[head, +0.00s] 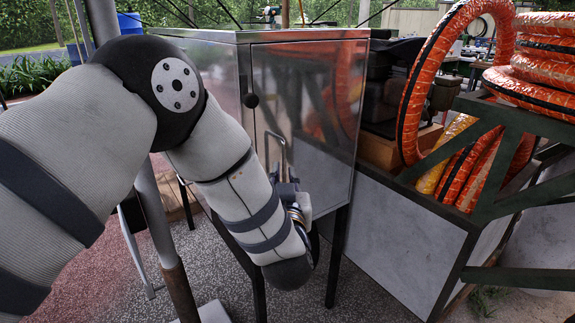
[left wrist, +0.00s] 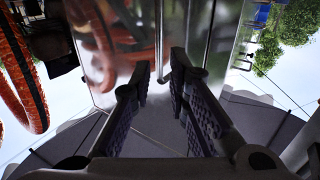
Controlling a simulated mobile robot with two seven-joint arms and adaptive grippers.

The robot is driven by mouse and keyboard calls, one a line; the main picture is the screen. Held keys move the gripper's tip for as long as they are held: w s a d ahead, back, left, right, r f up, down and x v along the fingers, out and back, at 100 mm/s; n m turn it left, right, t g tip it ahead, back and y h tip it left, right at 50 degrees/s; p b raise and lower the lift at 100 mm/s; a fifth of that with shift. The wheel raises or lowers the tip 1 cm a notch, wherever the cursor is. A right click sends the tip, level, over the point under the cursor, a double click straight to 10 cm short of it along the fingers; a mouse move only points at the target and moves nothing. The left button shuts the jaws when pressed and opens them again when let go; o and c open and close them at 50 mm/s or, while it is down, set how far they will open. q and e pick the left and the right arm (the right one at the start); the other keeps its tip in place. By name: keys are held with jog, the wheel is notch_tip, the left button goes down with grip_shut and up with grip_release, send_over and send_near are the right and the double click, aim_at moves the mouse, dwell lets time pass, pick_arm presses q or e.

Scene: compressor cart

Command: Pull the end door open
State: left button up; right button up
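The end door (head: 310,85) is a shiny metal panel on the right-hand face of a metal cabinet and looks shut. A thin bent metal handle (head: 272,137) stands out below the knob. My left gripper (head: 286,184) is at the lower part of the handle, partly hidden by my own wrist. In the left wrist view its two dark ridged fingers (left wrist: 160,80) are apart, facing the reflective panel (left wrist: 120,35). I cannot tell whether they touch the handle. My right gripper is not in view.
Orange ribbed hoses (head: 455,70) hang and lie stacked to the right. A green metal frame (head: 495,185) and a pale panelled box (head: 395,225) stand right of the cabinet. The paved ground (head: 365,295) in front of the cabinet is mostly clear.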

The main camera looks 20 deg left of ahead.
aim_at(284, 162)
pick_arm(q)
jog(key=x, duration=0.7)
jog(key=shift+w+f+b, duration=0.15)
jog(key=shift+w+b, duration=0.15)
jog(key=shift+b, duration=0.1)
grip_shut()
